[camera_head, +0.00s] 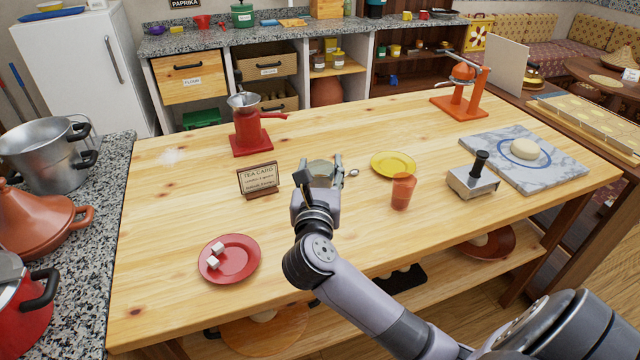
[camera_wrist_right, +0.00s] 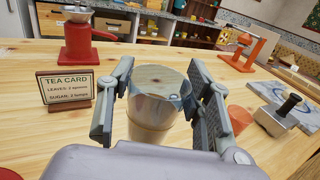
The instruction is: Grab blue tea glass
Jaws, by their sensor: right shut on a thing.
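A bluish, see-through tea glass (camera_wrist_right: 158,112) stands upright between the fingers of my right gripper (camera_wrist_right: 160,95) in the wrist view. My right gripper (camera_head: 319,178) is shut on it near the middle of the wooden table. In the head view only the glass's top (camera_head: 320,166) shows; the gripper hides the rest. I cannot tell whether its base touches the table. An orange-red glass (camera_head: 402,192) stands apart to the right. My left gripper is not in view.
A tea card (camera_head: 259,179) stands just left of the gripper. A yellow saucer (camera_head: 393,165) and a spoon (camera_head: 353,173) lie to its right. A red plate (camera_head: 230,259) with sugar cubes is front left. A metal press (camera_head: 474,180) stands right. The table's front middle is clear.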

